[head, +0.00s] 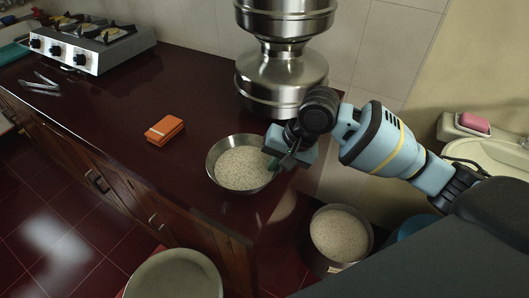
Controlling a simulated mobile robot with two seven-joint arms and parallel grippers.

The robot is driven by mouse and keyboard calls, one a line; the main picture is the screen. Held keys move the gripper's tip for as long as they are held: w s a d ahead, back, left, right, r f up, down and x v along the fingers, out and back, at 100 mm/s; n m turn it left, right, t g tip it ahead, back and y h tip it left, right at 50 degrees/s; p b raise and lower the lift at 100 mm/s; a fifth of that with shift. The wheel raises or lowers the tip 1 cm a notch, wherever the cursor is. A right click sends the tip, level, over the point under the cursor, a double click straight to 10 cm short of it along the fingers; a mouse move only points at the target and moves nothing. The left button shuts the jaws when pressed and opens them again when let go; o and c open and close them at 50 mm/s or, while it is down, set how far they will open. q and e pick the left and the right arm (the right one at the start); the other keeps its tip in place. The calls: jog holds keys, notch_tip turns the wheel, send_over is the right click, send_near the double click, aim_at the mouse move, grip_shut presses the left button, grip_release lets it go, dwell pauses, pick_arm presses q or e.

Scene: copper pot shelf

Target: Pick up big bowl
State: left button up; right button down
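A wide metal bowl (214,171) filled with pale grain like rice stands upright on the dark red counter (150,95), near its right end. My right gripper (275,160) comes in from the right and is at the right rim of this bowl. Its fingers overlap the rim in the picture, and I cannot tell whether they are open or shut on it. The gripper and wrist hide part of the right rim. My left gripper is not in view.
Large stacked metal pots (282,80) stand just behind the bowl. An orange packet (164,130) lies to its left. A gas stove (90,45) and tongs (42,83) are farther left. A grain-filled container (340,234) stands below the counter's right end. A sink (495,155) is at right.

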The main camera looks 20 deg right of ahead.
jog(key=s, duration=0.8)
jog(key=shift+s+d+r+p, duration=0.2)
jog(key=shift+d+r+p, duration=0.1)
jog(key=shift+r, duration=0.1)
jog(key=shift+r, duration=0.1)
jog(key=r+n, duration=0.1)
jog(key=n, duration=0.1)
jog(key=s+d+r+n+g, duration=0.1)
jog(key=n, duration=0.1)
jog(key=s+n+g, duration=0.1)
jog(key=n, duration=0.1)
jog(key=shift+s+d+r+y, duration=0.15)
jog(key=shift+s+r+y, duration=0.15)
jog(key=shift+r, duration=0.1)
